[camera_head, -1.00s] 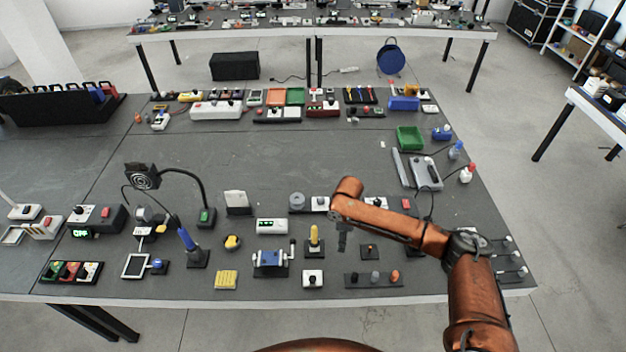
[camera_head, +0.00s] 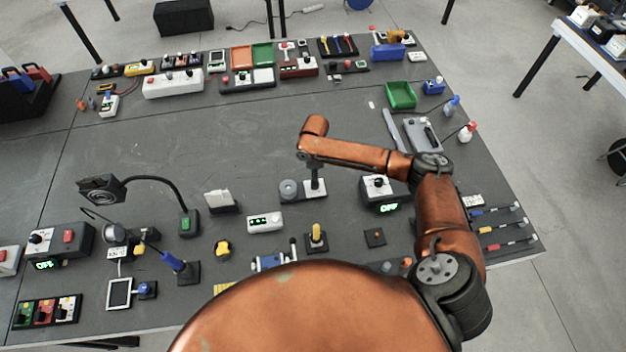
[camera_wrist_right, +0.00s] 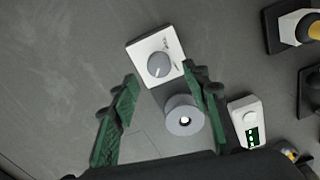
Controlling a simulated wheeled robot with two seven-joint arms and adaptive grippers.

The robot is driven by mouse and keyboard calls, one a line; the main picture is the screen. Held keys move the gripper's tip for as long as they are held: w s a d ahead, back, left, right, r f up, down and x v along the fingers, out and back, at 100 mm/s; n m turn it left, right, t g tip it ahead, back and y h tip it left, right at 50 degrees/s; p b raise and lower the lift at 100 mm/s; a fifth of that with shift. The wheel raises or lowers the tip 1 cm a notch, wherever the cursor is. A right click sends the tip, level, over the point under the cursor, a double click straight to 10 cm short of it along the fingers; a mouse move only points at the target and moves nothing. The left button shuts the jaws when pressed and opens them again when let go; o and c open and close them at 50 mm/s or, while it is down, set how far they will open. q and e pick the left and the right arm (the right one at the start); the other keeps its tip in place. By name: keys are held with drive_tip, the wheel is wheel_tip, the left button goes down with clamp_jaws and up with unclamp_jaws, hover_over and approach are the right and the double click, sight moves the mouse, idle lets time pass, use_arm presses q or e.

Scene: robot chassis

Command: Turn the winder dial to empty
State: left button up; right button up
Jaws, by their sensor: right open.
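The winder appears as a white square plate with a round grey dial (camera_wrist_right: 158,64) in the right wrist view; its pointer mark and small lettering are too small to read. A grey spool-like cylinder (camera_wrist_right: 184,118) sits beside it. In the head view the white plate (camera_head: 318,192) is partly hidden under my gripper, with the grey cylinder (camera_head: 289,190) to its left. My right gripper (camera_wrist_right: 162,80) is open and empty, its green fingers pointing at the dial from above, with the dial between their tips in the picture. My left gripper is not in view.
A white device with a green display (camera_head: 265,222) lies close to the left of the winder. A box with a black knob and green display (camera_head: 380,192) stands to the right. A yellow-handled switch (camera_head: 316,238) is in front. The table's middle behind is clear.

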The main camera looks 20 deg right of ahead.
wheel_tip(320, 180, down, 4)
drive_tip(key=shift+w+f, duration=0.1)
drive_tip(key=shift+w, duration=0.05)
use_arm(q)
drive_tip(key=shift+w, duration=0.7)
use_arm(e)
drive_tip(key=shift+f, duration=0.35)
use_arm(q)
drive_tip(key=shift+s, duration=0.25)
use_arm(e)
drive_tip(key=c, duration=1.2)
